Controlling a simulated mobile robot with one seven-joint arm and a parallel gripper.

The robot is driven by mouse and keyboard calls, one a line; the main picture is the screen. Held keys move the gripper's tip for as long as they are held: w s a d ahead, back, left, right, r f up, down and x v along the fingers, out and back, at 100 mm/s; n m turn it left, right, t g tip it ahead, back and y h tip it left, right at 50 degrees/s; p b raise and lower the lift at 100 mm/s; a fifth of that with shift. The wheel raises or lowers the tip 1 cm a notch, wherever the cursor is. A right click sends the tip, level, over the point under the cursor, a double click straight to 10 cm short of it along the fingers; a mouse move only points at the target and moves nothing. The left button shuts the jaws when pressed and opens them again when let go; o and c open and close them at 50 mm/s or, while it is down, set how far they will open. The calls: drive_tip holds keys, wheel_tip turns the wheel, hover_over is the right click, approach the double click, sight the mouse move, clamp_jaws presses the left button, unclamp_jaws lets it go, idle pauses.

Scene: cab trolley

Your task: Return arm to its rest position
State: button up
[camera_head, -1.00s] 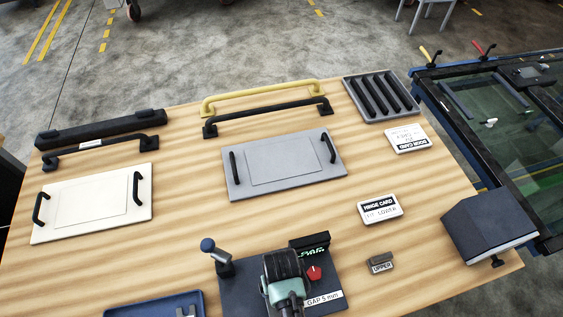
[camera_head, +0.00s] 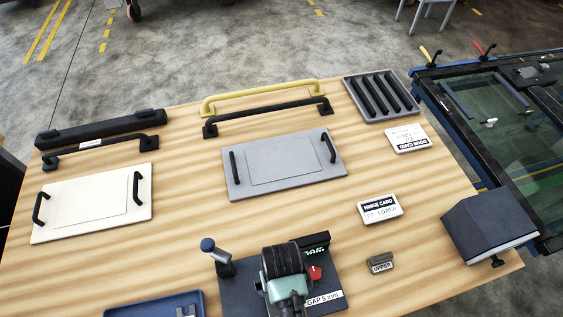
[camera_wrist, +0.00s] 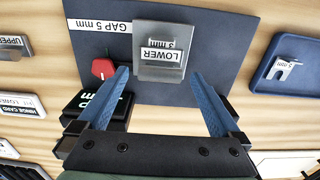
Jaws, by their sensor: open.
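My gripper (camera_wrist: 160,78) is open, its two blue fingers apart, in the wrist view. Between and beyond the fingertips is a grey block labelled LOWER and 3 mm (camera_wrist: 160,52) on a dark plate (camera_wrist: 215,35); nothing is seen clamped in the fingers. In the head view my wrist stands over the same dark plate (camera_head: 232,290) at the bottom centre. It hides the fingers, the grey block and part of the plate there.
On the plate are a red knob (camera_head: 314,272) and an upright lever (camera_head: 214,252). A blue tray (camera_head: 150,306) lies to the left, an UPPER block (camera_head: 381,263) to the right. A grey panel (camera_head: 284,163) and white panel (camera_head: 93,202) lie farther back. A dark box (camera_head: 488,225) stands right.

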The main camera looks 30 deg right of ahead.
wheel_tip(320, 180, up, 9)
idle(0.3)
